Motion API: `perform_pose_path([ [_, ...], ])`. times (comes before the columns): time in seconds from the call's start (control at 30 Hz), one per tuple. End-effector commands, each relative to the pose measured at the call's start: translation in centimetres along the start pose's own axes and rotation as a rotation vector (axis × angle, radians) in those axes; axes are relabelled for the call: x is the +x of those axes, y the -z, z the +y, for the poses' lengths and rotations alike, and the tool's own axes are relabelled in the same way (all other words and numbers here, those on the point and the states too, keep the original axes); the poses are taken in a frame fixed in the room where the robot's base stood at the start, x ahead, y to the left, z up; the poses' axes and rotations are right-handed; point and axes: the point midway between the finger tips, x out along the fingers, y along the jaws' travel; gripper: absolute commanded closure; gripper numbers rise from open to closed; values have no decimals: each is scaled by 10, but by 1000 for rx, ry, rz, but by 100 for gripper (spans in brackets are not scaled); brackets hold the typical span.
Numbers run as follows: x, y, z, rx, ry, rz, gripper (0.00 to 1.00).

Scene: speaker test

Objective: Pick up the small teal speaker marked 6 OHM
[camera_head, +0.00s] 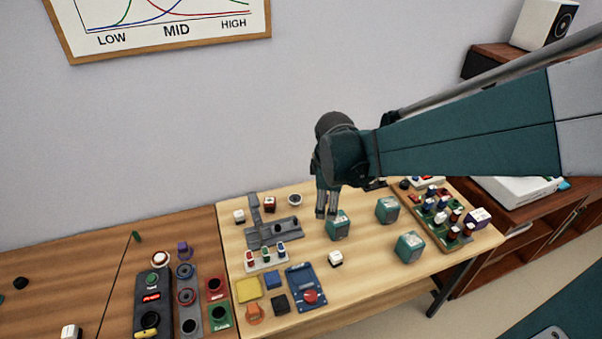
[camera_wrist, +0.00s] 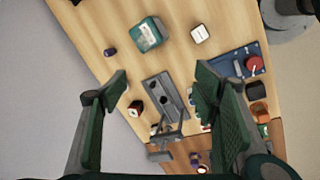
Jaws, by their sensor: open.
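Three small teal boxes that look like speakers stand on the light wooden table. One is nearest my gripper (camera_head: 338,226), one is further right and back (camera_head: 388,210), and one is at the front right (camera_head: 409,247). Their markings are too small to read, so I cannot tell which is marked 6 OHM. My gripper (camera_head: 327,214) points down, just left of and behind the nearest teal box in the head view. In the wrist view my gripper (camera_wrist: 162,88) is open with nothing between its fingers, and one teal box (camera_wrist: 148,34) shows beyond the fingertips.
A grey fixture (camera_head: 272,232) stands left of my gripper. A white cube (camera_head: 336,258) and a blue panel with a red button (camera_head: 306,288) are in front. A tray of several small parts (camera_head: 438,213) is at the right. Bare wood lies between the teal boxes.

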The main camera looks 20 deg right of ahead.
Motion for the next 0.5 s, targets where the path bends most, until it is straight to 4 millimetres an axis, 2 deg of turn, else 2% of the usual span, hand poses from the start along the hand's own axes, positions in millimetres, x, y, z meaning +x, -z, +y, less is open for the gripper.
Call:
perform_pose_path([
  [0.5,81,-11,30,-317,106,-63,40],
])
